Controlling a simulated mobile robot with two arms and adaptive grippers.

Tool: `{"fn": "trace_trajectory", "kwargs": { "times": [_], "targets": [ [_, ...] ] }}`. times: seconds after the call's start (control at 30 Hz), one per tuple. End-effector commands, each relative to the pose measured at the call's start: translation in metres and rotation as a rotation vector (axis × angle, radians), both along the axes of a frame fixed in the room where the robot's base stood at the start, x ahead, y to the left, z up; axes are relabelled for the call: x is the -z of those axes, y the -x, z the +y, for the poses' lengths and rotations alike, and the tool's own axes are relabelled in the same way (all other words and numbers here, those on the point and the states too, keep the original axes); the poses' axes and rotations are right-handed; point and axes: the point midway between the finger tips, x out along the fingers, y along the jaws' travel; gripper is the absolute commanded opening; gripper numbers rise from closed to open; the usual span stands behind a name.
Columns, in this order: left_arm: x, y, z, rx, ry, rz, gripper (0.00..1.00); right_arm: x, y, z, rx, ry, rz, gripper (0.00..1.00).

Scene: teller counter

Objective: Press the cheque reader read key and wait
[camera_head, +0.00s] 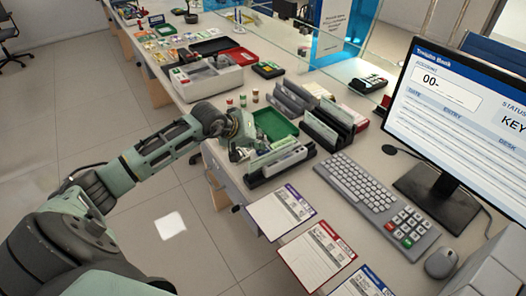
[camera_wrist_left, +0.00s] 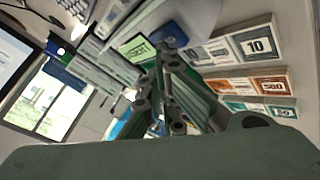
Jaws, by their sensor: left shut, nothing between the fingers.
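The cheque reader appears to be the long dark and pale device (camera_head: 278,165) at the counter's front edge, in the head view. My left gripper (camera_head: 240,148) is shut and empty, at the left end of this device and partly in front of it. I cannot tell whether it touches. In the left wrist view my shut fingers (camera_wrist_left: 172,100) point toward a small lit green display (camera_wrist_left: 138,48) with dark text, too small to read surely. The read key is not clearly visible; the fingers may hide it. My right gripper is not in view.
A green tray (camera_head: 274,124) lies just behind my gripper. Dark slotted holders (camera_head: 325,128), a keyboard (camera_head: 358,185), a keypad (camera_head: 410,228) and a monitor (camera_head: 455,110) stand to the right. Printed forms (camera_head: 281,211) lie along the front edge. Banknote stacks (camera_wrist_left: 250,85) show in the wrist view.

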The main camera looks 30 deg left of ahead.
Motion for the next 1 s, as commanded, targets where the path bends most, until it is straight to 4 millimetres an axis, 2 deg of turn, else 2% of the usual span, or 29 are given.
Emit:
{"fn": "trace_trajectory", "kwargs": {
  "times": [0.67, 1.0],
  "targets": [
    [0.004, 0.001, 0.000, 0.001, 0.000, 0.002, 0.00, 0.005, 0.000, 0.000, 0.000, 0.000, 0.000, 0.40],
    [-0.011, 0.001, 0.000, 0.000, -0.001, 0.003, 0.00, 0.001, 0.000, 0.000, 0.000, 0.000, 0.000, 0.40]
  ]
}}
